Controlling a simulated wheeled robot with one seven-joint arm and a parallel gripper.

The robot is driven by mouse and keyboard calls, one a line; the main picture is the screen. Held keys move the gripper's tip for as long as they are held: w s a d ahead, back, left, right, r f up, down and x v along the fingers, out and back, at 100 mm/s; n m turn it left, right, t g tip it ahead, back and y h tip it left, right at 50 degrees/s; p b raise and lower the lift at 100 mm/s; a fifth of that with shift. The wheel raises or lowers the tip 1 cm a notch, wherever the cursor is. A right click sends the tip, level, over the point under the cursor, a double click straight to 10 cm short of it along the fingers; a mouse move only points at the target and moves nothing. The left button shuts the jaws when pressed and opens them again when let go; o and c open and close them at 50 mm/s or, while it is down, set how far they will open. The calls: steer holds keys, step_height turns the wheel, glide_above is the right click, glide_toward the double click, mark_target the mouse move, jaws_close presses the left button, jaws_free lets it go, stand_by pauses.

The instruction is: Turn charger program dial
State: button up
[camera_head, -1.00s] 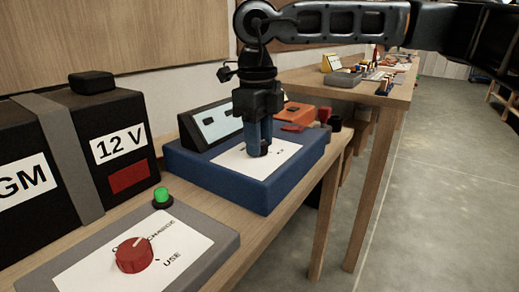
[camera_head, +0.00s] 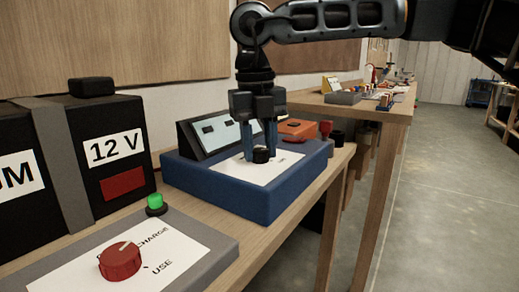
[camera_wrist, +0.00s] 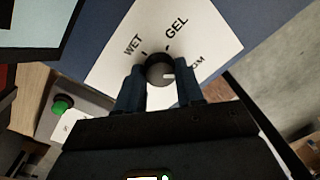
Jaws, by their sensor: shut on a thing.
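The charger is a blue box (camera_head: 235,194) with a tilted display (camera_head: 212,130) and a white label plate (camera_head: 283,165). Its small round black program dial (camera_head: 262,156) stands on the plate. My gripper (camera_head: 260,152) points down over the plate, shut on the dial with one finger on each side. In the wrist view its blue fingers (camera_wrist: 161,85) flank the dial.
A grey panel with a red knob (camera_head: 120,261) and a green button (camera_head: 155,202) lies at the front left. A black battery marked 12 V (camera_head: 115,175) stands behind it. An orange device (camera_head: 297,130) sits beyond the charger. Open floor is right of the bench.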

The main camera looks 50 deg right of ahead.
mark_target(257, 150)
stand_by(0.4)
steer(key=o, duration=1)
steer(key=shift+o, duration=0.2)
steer(key=r+p, duration=0.2)
steer(key=r, duration=0.2)
steer(key=r+p, duration=0.2)
steer(key=r, duration=0.2)
steer(key=shift+w+a+p, duration=0.15)
steer(key=shift+a+p, duration=0.05)
steer(key=shift+p, duration=0.2)
steer(key=shift+f, duration=0.1)
